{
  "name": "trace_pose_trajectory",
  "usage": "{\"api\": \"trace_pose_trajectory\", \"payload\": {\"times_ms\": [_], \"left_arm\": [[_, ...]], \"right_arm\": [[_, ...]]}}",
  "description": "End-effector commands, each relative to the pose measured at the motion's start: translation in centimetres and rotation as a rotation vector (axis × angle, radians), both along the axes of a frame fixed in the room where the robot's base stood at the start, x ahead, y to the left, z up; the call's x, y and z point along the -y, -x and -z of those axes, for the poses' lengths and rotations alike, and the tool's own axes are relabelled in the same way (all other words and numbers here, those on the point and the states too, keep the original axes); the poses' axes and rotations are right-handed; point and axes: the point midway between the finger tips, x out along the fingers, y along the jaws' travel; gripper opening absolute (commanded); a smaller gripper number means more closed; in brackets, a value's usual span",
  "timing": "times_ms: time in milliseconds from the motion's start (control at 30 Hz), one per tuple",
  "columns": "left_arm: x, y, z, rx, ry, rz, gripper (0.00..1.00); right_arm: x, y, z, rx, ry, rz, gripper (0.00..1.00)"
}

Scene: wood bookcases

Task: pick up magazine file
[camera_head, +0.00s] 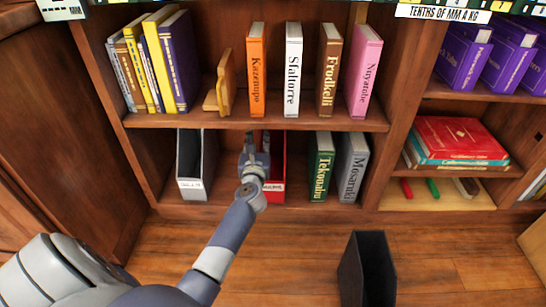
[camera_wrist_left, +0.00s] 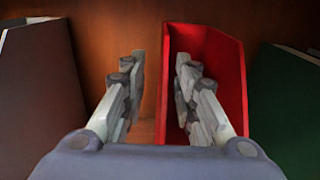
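A red magazine file (camera_head: 281,162) stands upright on the lower shelf, partly hidden behind my left gripper (camera_head: 255,147). In the left wrist view the red magazine file (camera_wrist_left: 222,62) is open toward me. My left gripper (camera_wrist_left: 158,72) is open there, with one finger left of the file's left wall and the other at the file's open inside. I cannot tell whether either finger touches it. A dark magazine file with a white front (camera_head: 193,165) stands to the left on the same shelf. A black magazine file (camera_head: 367,270) stands on the floor. My right gripper is not in view.
Green (camera_head: 321,168) and grey (camera_head: 352,168) books stand right of the red file. The upper shelf board (camera_head: 300,123) lies above my gripper and holds several books and a wooden bookend (camera_head: 222,88). The wooden floor (camera_head: 300,250) is clear left of the black file.

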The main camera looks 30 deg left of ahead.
Motion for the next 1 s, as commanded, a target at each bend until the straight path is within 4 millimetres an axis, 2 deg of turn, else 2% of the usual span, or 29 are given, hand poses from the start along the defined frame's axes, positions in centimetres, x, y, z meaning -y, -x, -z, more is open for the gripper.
{"api": "trace_pose_trajectory", "payload": {"times_ms": [67, 300, 600, 700, 733, 1000], "left_arm": [[-0.5, -1.1, -0.1, 0.003, -0.004, 0.0, 0.28], [-1.8, -3.8, -0.3, 0.001, -0.003, 0.0, 0.28], [-2.0, -4.1, -0.6, 0.0, -0.002, -0.001, 0.28], [-2.0, -4.1, -0.5, 0.0, -0.002, -0.001, 0.05], [-2.0, -4.1, -0.5, 0.0, -0.002, -0.001, 0.0], [-2.0, -4.1, -0.7, 0.003, -0.003, 0.0, 0.0]], "right_arm": [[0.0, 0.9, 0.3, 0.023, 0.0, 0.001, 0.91], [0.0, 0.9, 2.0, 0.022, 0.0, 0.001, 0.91], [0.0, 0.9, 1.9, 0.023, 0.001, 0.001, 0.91], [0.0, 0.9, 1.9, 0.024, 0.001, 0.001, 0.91], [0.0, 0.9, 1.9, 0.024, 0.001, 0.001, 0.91], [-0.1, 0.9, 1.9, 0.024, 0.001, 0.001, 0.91]]}}
